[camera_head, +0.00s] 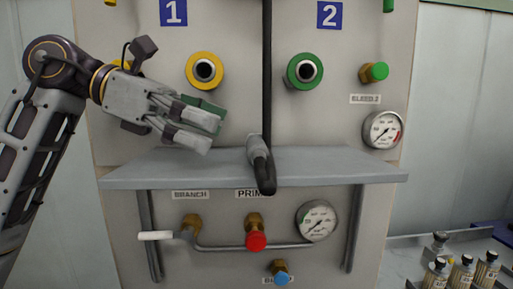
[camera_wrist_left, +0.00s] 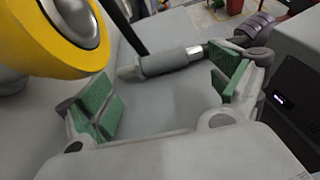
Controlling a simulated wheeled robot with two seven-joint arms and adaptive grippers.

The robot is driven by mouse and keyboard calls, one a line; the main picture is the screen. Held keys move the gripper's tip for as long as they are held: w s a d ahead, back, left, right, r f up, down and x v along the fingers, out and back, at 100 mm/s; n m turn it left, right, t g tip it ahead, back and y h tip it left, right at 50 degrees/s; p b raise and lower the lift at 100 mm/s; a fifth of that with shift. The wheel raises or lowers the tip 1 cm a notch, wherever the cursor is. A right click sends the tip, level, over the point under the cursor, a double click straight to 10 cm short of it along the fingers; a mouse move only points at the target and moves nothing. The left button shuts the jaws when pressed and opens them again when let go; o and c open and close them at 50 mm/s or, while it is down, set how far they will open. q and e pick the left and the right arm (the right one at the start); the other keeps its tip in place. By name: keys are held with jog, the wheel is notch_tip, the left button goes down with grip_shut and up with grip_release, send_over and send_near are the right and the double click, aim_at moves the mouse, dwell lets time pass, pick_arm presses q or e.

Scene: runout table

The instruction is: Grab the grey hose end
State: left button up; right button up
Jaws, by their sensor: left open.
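The grey hose end (camera_head: 257,150) lies on the grey shelf (camera_head: 330,165), its dark tip pointing toward the shelf's front edge. In the left wrist view the hose end (camera_wrist_left: 172,62) shows as a grey sleeve with a shiny metal band and a dark ribbed part to the right. My left gripper (camera_head: 208,130) is open and empty, just left of the hose end and above the shelf. In the left wrist view its green-padded fingers (camera_wrist_left: 163,92) are spread apart, with the hose end beyond the gap between them. My right gripper does not show.
A yellow-ringed port (camera_head: 192,70) is close above my left gripper; a green-ringed port (camera_head: 292,72) is to the right. A dark hose (camera_head: 267,70) hangs down the panel. A gauge (camera_head: 382,129) is at the right. The shelf's right part is clear.

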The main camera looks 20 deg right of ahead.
aim_at(253, 140)
pick_arm(q)
jog(key=shift+s+d+f, duration=0.2)
jog(key=shift+d, duration=0.4)
jog(key=p+x, duration=0.1)
jog(key=x, duration=0.1)
jog(key=shift+s+d, duration=0.15)
jog(key=shift+d, duration=0.2)
jog(key=shift+s+d+f, duration=0.1)
jog(key=shift+d+f, duration=0.1)
jog(key=shift+d, duration=0.25)
jog(key=c, duration=1.3)
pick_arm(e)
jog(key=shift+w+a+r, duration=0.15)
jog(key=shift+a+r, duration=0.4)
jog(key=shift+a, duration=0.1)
